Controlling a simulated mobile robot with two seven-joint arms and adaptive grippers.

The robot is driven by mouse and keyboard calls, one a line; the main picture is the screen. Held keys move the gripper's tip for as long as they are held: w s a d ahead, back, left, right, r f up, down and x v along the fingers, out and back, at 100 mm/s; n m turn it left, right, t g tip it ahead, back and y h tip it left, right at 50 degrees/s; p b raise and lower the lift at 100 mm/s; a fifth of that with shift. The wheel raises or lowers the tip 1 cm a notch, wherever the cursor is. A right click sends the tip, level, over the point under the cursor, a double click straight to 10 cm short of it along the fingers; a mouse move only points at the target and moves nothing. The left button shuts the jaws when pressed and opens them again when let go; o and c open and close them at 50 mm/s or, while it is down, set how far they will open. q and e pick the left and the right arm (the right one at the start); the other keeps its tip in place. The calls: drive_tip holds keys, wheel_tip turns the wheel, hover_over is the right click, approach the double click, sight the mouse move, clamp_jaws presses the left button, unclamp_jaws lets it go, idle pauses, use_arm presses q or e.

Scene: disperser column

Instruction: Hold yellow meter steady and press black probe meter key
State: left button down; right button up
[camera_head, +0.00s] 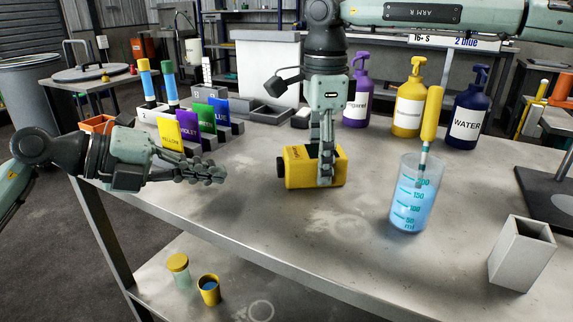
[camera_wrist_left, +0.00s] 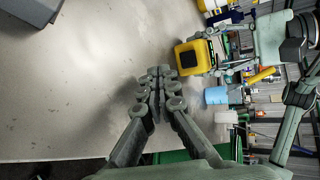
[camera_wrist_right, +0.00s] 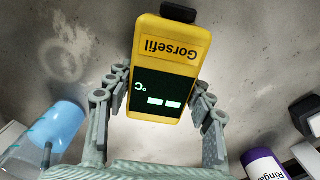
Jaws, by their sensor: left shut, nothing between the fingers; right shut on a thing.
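The yellow meter (camera_head: 296,176) lies on the table. A black key (camera_head: 280,170) sticks out of its left end, and it also shows at the top of the right wrist view (camera_wrist_right: 178,13). The meter's display (camera_wrist_right: 165,100) shows two dashes and °C. My right gripper (camera_head: 326,182) points down and is shut on the meter's sides. My left gripper (camera_head: 222,174) is shut and empty, left of the black key with a gap between. In the left wrist view its fingertips (camera_wrist_left: 160,80) are together, below and left of the meter's black end (camera_wrist_left: 189,58).
A beaker of blue liquid (camera_head: 405,210) stands right of the meter with a yellow-handled probe (camera_head: 430,115) in it. A grey open box (camera_head: 520,256) is at far right. Colour-labelled cards (camera_head: 170,133) stand behind the left gripper. Bottles (camera_head: 408,100) line the back. The front table is clear.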

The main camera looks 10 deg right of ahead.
sight(254, 186)
use_arm(q)
drive_tip(key=shift+w+a+f+n+t+y, duration=0.1)
drive_tip(key=shift+a+f+n+t+y, duration=0.1)
drive_tip(key=shift+n+t+y, duration=0.25)
drive_tip(key=shift+w+a+f+n+t+y, duration=0.15)
drive_tip(key=shift+n+t, duration=0.2)
drive_tip(key=shift+t, duration=0.3)
drive_tip(key=shift+w+a+r+n+t+y, duration=0.3)
drive_tip(key=shift+a+n+t, duration=0.1)
drive_tip(key=shift+t, duration=0.3)
drive_tip(key=shift+s+d, duration=0.1)
drive_tip(key=shift+s+d, duration=0.15)
drive_tip(key=shift+d, duration=2)
drive_tip(key=shift+s+d, duration=0.15)
drive_tip(key=shift+d, duration=2)
drive_tip(key=shift+d, duration=0.1)
drive_tip(key=shift+d, duration=0.35)
drive_tip(key=shift+s+d, duration=0.1)
drive_tip(key=shift+d, duration=0.45)
drive_tip(key=shift+a, duration=1)
